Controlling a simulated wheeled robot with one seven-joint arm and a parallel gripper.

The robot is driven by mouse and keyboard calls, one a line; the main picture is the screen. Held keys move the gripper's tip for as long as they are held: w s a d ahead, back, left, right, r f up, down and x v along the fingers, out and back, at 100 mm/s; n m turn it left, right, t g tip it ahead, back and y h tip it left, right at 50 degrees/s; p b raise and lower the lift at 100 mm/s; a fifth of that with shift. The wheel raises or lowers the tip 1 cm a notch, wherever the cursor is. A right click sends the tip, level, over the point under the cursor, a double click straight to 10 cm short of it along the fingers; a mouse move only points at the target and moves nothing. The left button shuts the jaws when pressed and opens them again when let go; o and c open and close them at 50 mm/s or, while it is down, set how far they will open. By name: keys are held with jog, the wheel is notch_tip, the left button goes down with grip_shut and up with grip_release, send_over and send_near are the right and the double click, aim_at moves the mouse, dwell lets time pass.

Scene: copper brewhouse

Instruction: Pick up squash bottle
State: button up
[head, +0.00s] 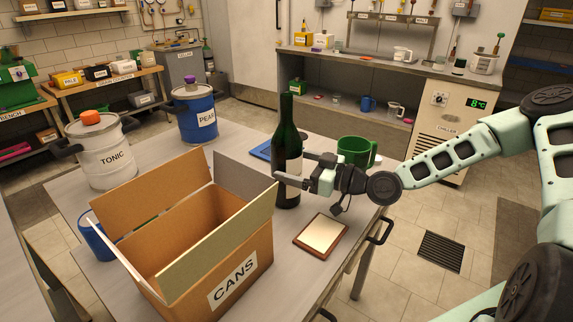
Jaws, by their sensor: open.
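A tall dark green bottle (288,130) with a pale label stands upright on the grey table (232,137). It is the only bottle on this table; no name can be read on its label. My gripper (291,168) is open and level at the bottle's label height, reaching in from the right. One finger crosses in front of the bottle's lower label, and the other is at its right side, partly behind it. Whether either finger touches the glass cannot be told.
An open cardboard box marked CANS (236,284) stands close in front-left of the bottle. A green mug (354,152), a small framed board (321,236) and a blue flat item (261,151) lie near. TONIC (110,160) and PEAR (205,122) kegs stand farther left.

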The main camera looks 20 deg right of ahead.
jog(key=shift+x, duration=1.3)
jog(key=c, duration=1.8)
jog(key=shift+r, duration=0.15)
jog(key=shift+r, duration=0.1)
